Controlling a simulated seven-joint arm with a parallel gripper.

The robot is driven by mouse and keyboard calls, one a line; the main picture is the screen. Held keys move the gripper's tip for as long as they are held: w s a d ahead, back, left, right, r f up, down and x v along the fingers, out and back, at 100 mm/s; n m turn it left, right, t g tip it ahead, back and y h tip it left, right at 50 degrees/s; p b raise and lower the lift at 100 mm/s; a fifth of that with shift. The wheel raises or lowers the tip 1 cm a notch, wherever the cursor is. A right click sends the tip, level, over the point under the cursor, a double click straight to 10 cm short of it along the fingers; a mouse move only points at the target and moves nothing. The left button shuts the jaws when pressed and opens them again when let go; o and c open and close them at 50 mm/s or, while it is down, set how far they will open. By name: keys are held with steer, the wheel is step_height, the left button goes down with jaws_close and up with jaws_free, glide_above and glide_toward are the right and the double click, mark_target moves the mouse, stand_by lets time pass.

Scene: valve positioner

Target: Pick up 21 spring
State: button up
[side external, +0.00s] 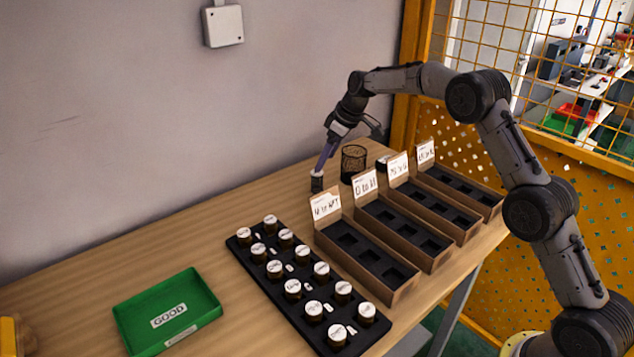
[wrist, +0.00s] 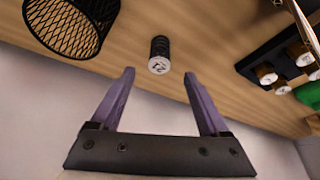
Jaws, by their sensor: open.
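A small dark ribbed cylinder with a white marked top, which I take for the spring (wrist: 159,47), stands alone on the table. It also shows in the side external view (side external: 317,184), near the wall; its marking is too small to read. My gripper (wrist: 158,75) is open, with its two purple fingers spread and nothing between them. In the wrist view the cylinder lies just beyond the fingertips, centred between them. In the side external view my gripper (side external: 323,165) is directly above the cylinder; whether they touch cannot be told.
A black mesh cup (side external: 353,163) stands close to the right of the cylinder. Several cardboard bins (side external: 400,292) with label cards line the right side. A black tray (side external: 262,283) holds several white-topped jars. A green GOOD tray (side external: 205,290) lies front left. The table between wall and black tray is clear.

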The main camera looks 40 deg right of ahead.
mark_target(321, 173)
steer(key=x, duration=0.3)
steer(key=shift+w+f, duration=0.1)
steer(key=shift+f, duration=0.05)
steer(key=shift+s+x, duration=0.1)
steer(key=shift+x, duration=1.25)
steer(key=shift+s+x, duration=0.15)
steer(key=shift+x, duration=1.2)
steer(key=shift+d+f, duration=0.1)
jaws_close()
